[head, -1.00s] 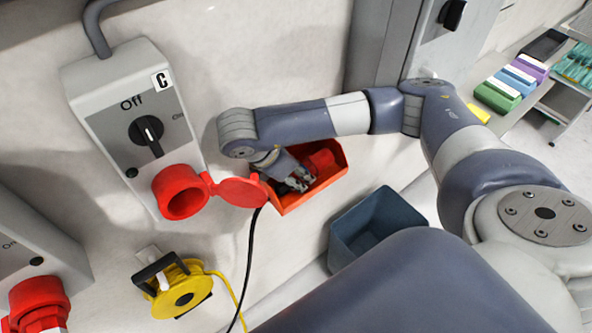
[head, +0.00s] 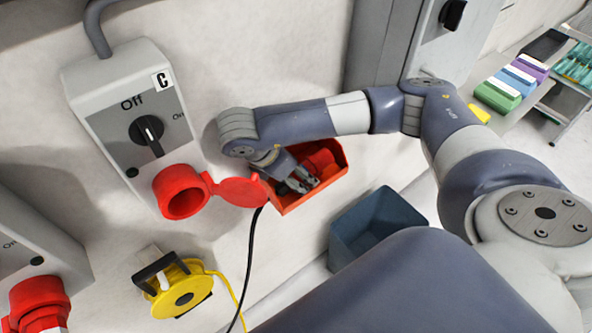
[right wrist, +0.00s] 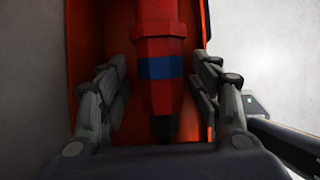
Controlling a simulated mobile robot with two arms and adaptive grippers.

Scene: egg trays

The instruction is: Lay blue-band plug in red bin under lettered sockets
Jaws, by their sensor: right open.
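The red plug with a blue band (right wrist: 158,68) lies in the red bin (head: 338,178); its red body (head: 320,160) also shows in the head view. In the right wrist view it points away from me, with its dark cable end nearest the gripper. My right gripper (head: 311,181) is in the bin's opening. Its fingers are open, one on each side of the plug, with a gap on both sides. The lettered socket box (head: 138,115), marked C, hangs above left of the bin. My left gripper is not in view.
A red socket (head: 183,192) with its lid (head: 240,192) hanging open is close to the bin's left side. A black cable (head: 250,262) hangs below the bin. A blue-grey bin (head: 372,222) stands lower right, and a yellow cable reel (head: 184,299) lower left.

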